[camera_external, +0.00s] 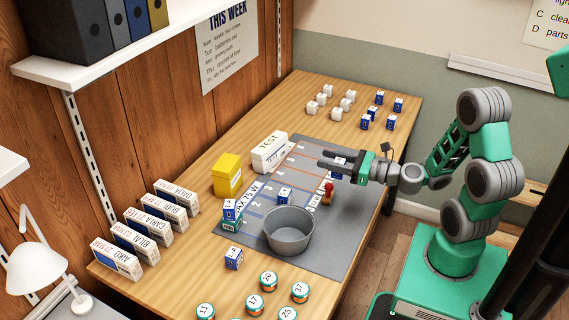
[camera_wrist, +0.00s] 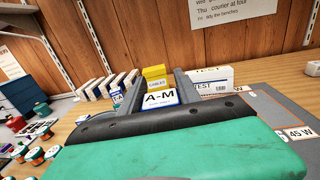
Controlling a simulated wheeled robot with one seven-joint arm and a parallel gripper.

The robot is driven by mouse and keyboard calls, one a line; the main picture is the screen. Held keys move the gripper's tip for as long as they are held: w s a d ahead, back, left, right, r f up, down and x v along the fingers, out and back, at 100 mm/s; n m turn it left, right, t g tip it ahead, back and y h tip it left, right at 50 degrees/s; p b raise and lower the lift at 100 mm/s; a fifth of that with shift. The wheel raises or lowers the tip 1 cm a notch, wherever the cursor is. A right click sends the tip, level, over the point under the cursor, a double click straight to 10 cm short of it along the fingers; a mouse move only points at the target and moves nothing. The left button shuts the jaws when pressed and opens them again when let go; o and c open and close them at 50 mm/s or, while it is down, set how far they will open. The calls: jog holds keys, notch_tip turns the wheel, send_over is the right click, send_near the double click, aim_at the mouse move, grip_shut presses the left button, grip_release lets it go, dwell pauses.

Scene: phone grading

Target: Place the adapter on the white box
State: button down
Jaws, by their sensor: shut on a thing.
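My gripper (camera_external: 336,166) is over the far right part of the grey mat, pointing left. It is shut on a small blue block with a white face, which seems to be the adapter (camera_external: 339,161). In the wrist view the block (camera_wrist: 160,98) sits between both fingers, its white face lettered A-M. The white box (camera_external: 270,152), marked TEST, stands at the mat's left edge, left of my gripper. In the wrist view the white box (camera_wrist: 212,83) is beyond the right finger. The fingers partly hide the block.
A yellow box (camera_external: 227,175) stands next to the white box. A grey round bin (camera_external: 289,230), a blue block (camera_external: 285,195) and a red-topped stamp (camera_external: 328,191) are on the mat (camera_external: 323,240). White cubes (camera_external: 323,99) and blue blocks (camera_external: 379,97) stand at the back. Several round tins (camera_external: 255,304) are in front.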

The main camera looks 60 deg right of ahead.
jog(key=w+a+r+n+y+p, duration=0.2)
jog(key=w+r+y+p, duration=0.15)
jog(key=w, duration=0.55)
jog(key=w+d+r+m+h, duration=0.1)
jog(key=w+d+r+h, duration=0.15)
jog(key=w+d, duration=0.2)
jog(key=w+d+r+m+h, duration=0.1)
jog(key=w+d+r+h, duration=0.15)
jog(key=d, duration=0.35)
jog(key=w+d+f, duration=0.2)
jog(key=w+f, duration=0.4)
jog(key=w, duration=0.1)
jog(key=w+d+f+p, duration=0.1)
jog(key=w+d+f, duration=0.1)
jog(key=w+f, duration=0.4)
jog(key=shift+w+d+f+m, duration=0.25)
jog(key=shift+w+f+m, duration=0.1)
jog(key=shift+w+m, duration=0.1)
jog(key=shift+f+b, duration=0.35)
jog(key=shift+f, duration=0.15)
jog(key=c, duration=0.9)
grip_release()
